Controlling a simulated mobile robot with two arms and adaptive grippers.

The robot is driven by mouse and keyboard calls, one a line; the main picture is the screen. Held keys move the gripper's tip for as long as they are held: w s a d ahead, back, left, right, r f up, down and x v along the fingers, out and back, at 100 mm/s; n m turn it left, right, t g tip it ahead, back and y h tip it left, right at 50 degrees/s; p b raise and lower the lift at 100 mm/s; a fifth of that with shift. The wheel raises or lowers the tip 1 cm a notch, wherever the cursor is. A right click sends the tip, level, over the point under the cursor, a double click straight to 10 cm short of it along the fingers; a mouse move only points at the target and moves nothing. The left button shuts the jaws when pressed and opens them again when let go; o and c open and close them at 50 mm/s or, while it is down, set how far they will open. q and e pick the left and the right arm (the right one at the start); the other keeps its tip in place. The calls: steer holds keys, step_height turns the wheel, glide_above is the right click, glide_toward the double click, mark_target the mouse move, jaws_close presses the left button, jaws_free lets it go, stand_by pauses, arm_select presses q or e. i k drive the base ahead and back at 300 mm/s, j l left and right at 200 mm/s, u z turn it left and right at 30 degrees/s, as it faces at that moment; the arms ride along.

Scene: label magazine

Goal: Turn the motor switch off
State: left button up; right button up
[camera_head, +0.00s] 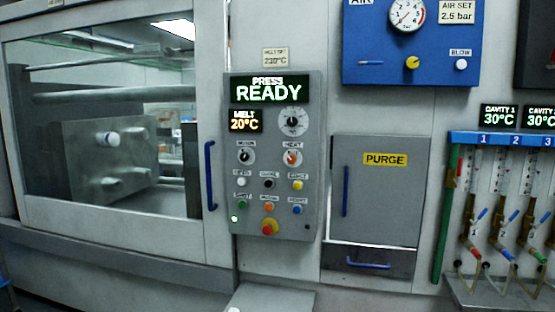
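The grey control panel (272,205) is at the centre. Its motor switch (246,157) is a dark rotary knob at the left of the middle row, under a small blurred label that seems to read MOTOR. The knob's setting is too small to tell. An orange-red knob (292,158) labelled HEAT is to its right. The panel's display (268,90) reads PRESS READY, and a smaller display (245,121) reads MELT 20°C. Neither of my grippers is in view.
A windowed door (105,130) with a blue handle (210,175) is left of the panel. A PURGE door (380,190) and a blue air panel (412,40) are to the right. Several flow tubes (503,172) stand far right. The space before the panel looks clear.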

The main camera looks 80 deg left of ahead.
mark_target(244, 157)
steer(key=u, duration=2.8)
